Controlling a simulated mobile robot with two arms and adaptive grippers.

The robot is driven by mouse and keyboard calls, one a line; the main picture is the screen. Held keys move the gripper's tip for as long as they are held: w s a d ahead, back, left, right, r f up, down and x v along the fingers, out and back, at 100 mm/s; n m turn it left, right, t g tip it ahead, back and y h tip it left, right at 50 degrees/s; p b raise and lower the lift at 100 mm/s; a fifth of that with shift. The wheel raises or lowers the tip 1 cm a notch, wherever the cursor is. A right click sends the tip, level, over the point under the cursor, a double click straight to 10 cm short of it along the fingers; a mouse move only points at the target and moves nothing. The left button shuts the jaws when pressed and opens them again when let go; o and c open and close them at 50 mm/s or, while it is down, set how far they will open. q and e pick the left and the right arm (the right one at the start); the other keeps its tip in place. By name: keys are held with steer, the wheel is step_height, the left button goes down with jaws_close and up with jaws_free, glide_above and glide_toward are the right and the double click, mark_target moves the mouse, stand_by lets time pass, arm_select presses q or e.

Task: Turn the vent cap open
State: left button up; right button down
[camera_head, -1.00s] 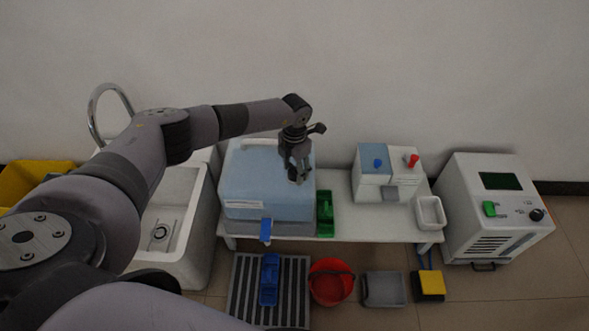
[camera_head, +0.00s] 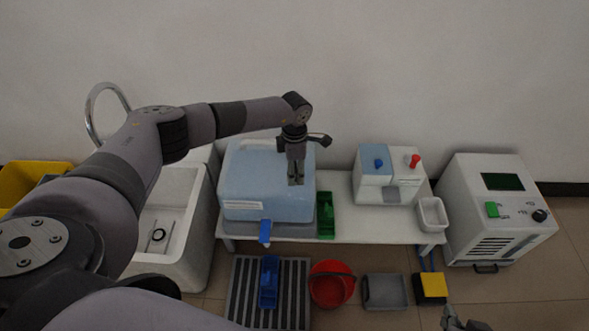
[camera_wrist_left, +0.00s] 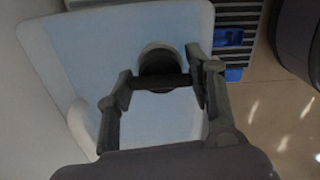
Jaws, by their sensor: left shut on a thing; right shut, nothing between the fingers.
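The light blue tank (camera_head: 250,185) with a blue tap (camera_head: 265,231) at its front stands on the left of the white bench. My left gripper (camera_head: 296,182) points down onto the tank's top. In the left wrist view its fingers (camera_wrist_left: 162,82) are shut on the dark vent cap (camera_wrist_left: 158,64), which sits in a round recess in the tank's top (camera_wrist_left: 100,60). The cap is hidden behind the gripper in the head view. My right gripper (camera_head: 465,322) shows at the bottom right edge, shut and empty, away from the tank.
A green tray (camera_head: 326,215) stands beside the tank. A box with blue and red knobs (camera_head: 388,178) and a white tub (camera_head: 431,213) stand further right. A sink (camera_head: 172,215) is at left, a grey machine (camera_head: 496,215) at right. A red bucket (camera_head: 331,287) stands on the floor.

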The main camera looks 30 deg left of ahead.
stand_by(0.4)
arm_select(q)
steer(key=o, duration=0.8)
steer(key=shift+o, duration=0.2)
steer(key=shift+r, duration=0.1)
step_height(320, 180, up, 12)
